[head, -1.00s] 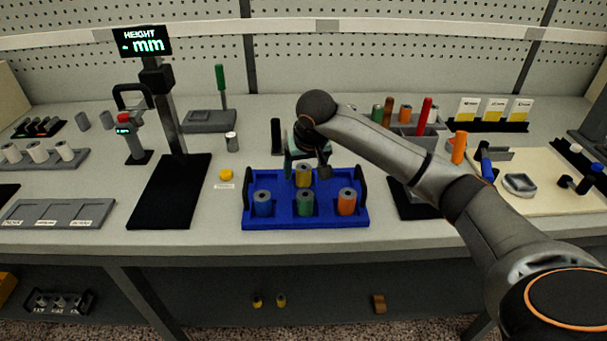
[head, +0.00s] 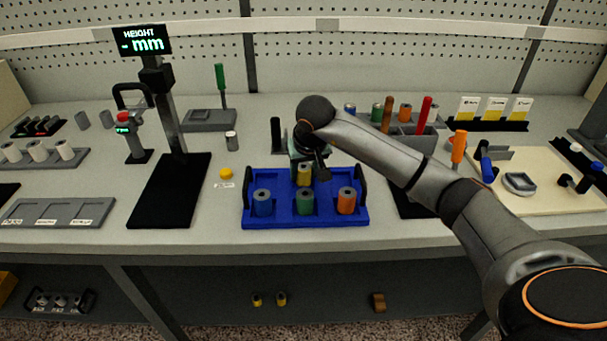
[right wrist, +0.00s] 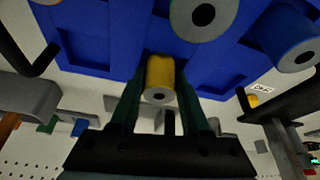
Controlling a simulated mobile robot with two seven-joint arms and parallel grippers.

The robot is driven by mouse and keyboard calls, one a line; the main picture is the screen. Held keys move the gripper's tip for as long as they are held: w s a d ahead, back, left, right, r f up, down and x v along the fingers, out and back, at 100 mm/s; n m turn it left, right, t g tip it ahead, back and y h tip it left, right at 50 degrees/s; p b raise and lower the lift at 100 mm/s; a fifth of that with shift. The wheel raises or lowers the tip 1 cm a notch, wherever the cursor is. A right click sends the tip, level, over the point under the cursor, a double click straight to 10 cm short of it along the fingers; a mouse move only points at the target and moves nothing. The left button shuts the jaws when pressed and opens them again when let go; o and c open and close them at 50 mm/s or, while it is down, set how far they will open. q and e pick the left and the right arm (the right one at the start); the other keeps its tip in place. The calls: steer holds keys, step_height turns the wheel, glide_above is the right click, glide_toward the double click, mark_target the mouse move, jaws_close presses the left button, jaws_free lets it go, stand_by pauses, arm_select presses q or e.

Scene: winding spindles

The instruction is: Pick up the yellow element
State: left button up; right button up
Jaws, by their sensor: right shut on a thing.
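The yellow element (head: 304,174) is a small cylinder at the back middle of the blue tray (head: 274,224). It also shows in the right wrist view (right wrist: 160,76), with a dark hole in its end. My right gripper (head: 305,166) comes over the back of the tray and is shut on the yellow element. In the right wrist view its two green fingers (right wrist: 158,95) stand on either side of the element. Whether the element is clear of the tray floor I cannot tell. My left gripper is not in view.
Blue (head: 262,204), green (head: 305,203) and orange (head: 346,202) cylinders stand in the tray's front row. The tray has black handles at both ends. A height gauge with a black base (head: 172,190) stands to the left. A yellow button-like piece (head: 226,173) lies between them.

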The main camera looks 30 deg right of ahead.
jaws_close()
steer(key=shift+r, duration=0.1)
